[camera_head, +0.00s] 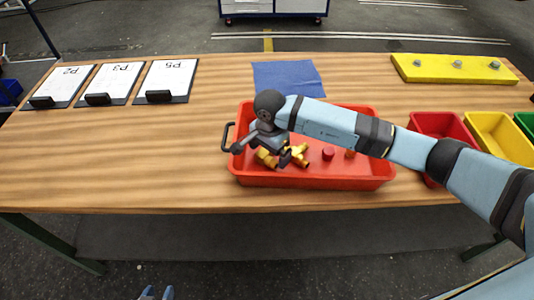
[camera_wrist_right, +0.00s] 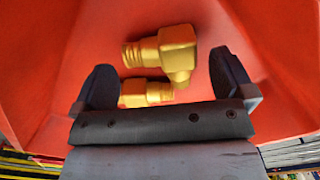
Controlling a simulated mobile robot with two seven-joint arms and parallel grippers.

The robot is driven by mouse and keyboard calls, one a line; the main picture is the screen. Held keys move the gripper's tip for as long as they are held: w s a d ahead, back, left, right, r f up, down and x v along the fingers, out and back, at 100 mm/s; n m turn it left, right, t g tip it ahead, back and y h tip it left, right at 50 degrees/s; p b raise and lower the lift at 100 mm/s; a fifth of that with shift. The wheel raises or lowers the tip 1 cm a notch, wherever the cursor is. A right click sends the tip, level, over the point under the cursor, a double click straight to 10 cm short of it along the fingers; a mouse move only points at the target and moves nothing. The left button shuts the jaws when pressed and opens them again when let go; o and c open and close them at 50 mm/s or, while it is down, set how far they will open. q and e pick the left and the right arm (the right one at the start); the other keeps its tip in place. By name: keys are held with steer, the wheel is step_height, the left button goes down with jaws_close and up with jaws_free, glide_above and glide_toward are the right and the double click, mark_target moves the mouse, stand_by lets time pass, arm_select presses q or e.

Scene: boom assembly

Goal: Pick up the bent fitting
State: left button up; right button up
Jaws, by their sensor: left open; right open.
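The bent fitting (camera_wrist_right: 165,50) is a brass elbow with a threaded end, lying on the floor of the red tray (camera_head: 315,181). In the right wrist view it sits between and beyond the fingers of my right gripper (camera_wrist_right: 165,82), which are apart and empty. A second brass piece (camera_wrist_right: 146,93) lies close by, partly hidden by the gripper body. In the head view my right gripper (camera_head: 284,157) is low in the tray's left part, among brass pieces (camera_head: 300,154); I cannot tell which is which there.
A red cap (camera_head: 328,155) lies in the tray to the right. Red (camera_head: 440,125) and yellow (camera_head: 495,132) bins stand at the right. A blue cloth (camera_head: 288,77), a yellow block (camera_head: 455,70) and clipboards (camera_head: 165,80) lie on the table. The table's left front is clear.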

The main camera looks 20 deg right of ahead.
steer(key=shift+f, duration=0.95)
steer(key=shift+c, duration=0.2)
steer(key=c, duration=1)
steer(key=shift+r, duration=0.1)
